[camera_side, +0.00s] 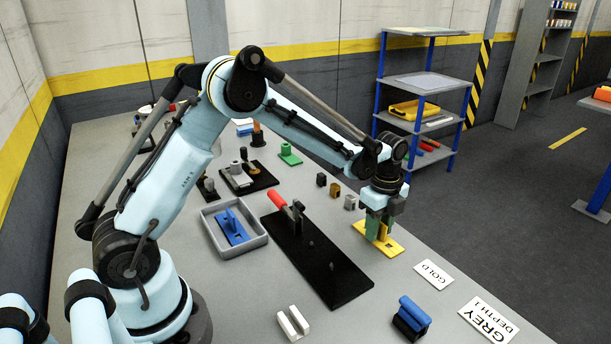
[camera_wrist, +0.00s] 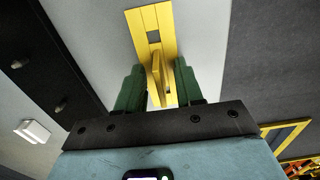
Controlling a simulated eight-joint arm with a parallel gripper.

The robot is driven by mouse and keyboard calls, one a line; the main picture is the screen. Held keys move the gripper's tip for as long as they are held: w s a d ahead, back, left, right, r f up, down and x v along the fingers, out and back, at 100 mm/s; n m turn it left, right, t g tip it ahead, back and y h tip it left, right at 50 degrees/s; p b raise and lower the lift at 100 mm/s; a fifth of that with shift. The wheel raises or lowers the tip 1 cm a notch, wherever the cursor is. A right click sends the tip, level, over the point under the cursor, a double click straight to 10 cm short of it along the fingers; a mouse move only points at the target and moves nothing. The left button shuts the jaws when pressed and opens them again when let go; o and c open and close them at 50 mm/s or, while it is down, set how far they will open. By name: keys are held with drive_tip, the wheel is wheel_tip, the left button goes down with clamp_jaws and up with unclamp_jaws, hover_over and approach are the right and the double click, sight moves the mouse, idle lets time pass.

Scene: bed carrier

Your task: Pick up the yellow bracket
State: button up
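The yellow bracket (camera_side: 391,245) lies flat on the grey table at the right, with an upright yellow part rising from its plate. It also shows in the wrist view (camera_wrist: 150,25), its plate with a dark square hole pointing away from me. My gripper (camera_side: 380,226) is directly over it, pointing down. Its two green fingers (camera_wrist: 159,85) stand on either side of the upright part. In the wrist view a narrow gap shows between the fingers and the upright, clearer on the left side, so the gripper looks open around it. The fingers partly hide the bracket in the side view.
A black plate (camera_side: 335,278) with a red-handled clamp lies left of the bracket. A grey tray (camera_side: 240,251) holds a blue bracket (camera_side: 231,226). GOLD (camera_side: 433,274) and GREY DEPTH cards lie in front, near a blue-and-black block (camera_side: 411,318). Small blocks (camera_side: 335,190) stand behind.

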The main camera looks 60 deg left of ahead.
drive_tip(key=shift+c, duration=0.3)
clamp_jaws()
drive_tip(key=shift+r, duration=0.15)
drive_tip(key=shift+r, duration=0.25)
wheel_tip(320, 180, up, 4)
drive_tip(key=shift+f, duration=0.15)
drive_tip(key=s+d+r, duration=0.6)
drive_tip(key=d, duration=0.3)
drive_tip(key=s+a, duration=0.9)
drive_tip(key=a, duration=0.1)
drive_tip(key=shift+f, duration=0.25)
